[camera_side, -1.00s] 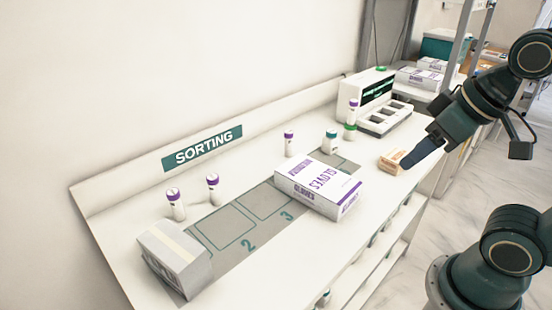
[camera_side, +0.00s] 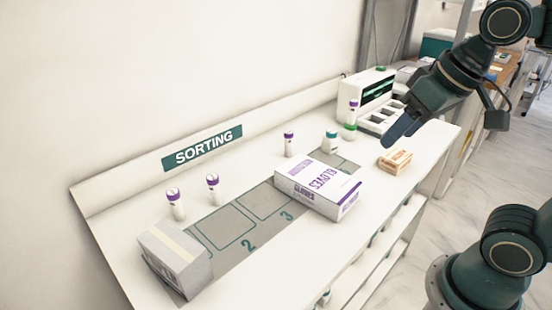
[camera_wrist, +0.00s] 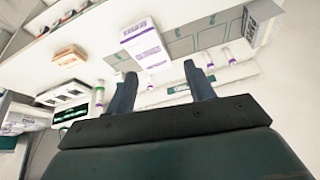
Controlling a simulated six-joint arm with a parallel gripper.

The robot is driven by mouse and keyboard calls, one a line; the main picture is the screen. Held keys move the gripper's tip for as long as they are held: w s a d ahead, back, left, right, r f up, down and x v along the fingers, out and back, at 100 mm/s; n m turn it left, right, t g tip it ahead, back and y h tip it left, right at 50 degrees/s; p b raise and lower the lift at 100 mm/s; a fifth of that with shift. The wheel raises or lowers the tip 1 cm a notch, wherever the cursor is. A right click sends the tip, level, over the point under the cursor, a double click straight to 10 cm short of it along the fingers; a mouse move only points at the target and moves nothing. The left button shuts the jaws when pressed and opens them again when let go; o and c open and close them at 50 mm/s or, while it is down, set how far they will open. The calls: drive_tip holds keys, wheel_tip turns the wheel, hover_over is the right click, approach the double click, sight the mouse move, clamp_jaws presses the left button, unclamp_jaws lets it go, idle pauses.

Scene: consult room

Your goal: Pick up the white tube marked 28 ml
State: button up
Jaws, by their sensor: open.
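Several white tubes stand on the sorting bench; no volume marking is legible, so I cannot tell which is 28 ml. In the side view, two purple-capped tubes stand at the left (camera_side: 175,205) (camera_side: 213,190), one is mid-bench (camera_side: 289,146), and one is by the device (camera_side: 352,112). A teal-capped tube (camera_side: 331,143) stands behind the gloves box. My gripper (camera_side: 396,135) is open and empty above the bench's right part, clear of every tube. In the wrist view its fingers (camera_wrist: 160,70) are spread, with a purple-capped tube (camera_wrist: 150,82) seen between them.
A gloves box (camera_side: 318,187) lies mid-bench, partly over the grey numbered strip (camera_side: 225,226). A grey carton (camera_side: 174,260) is at the left end. A white device (camera_side: 372,96) with a slotted tray stands at the back right.

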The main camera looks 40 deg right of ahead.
drive_tip(key=w+a+r+m+g, duration=0.15)
drive_tip(key=w+r+m, duration=0.25)
drive_tip(key=w, duration=0.7)
drive_tip(key=m+g, duration=0.4)
drive_tip(key=m, duration=0.7)
hover_over(212, 177)
wheel_tip(212, 177, down, 14)
drive_tip(key=shift+f, duration=0.15)
drive_tip(key=shift+f, duration=4.25)
drive_tip(key=shift+f, duration=0.1)
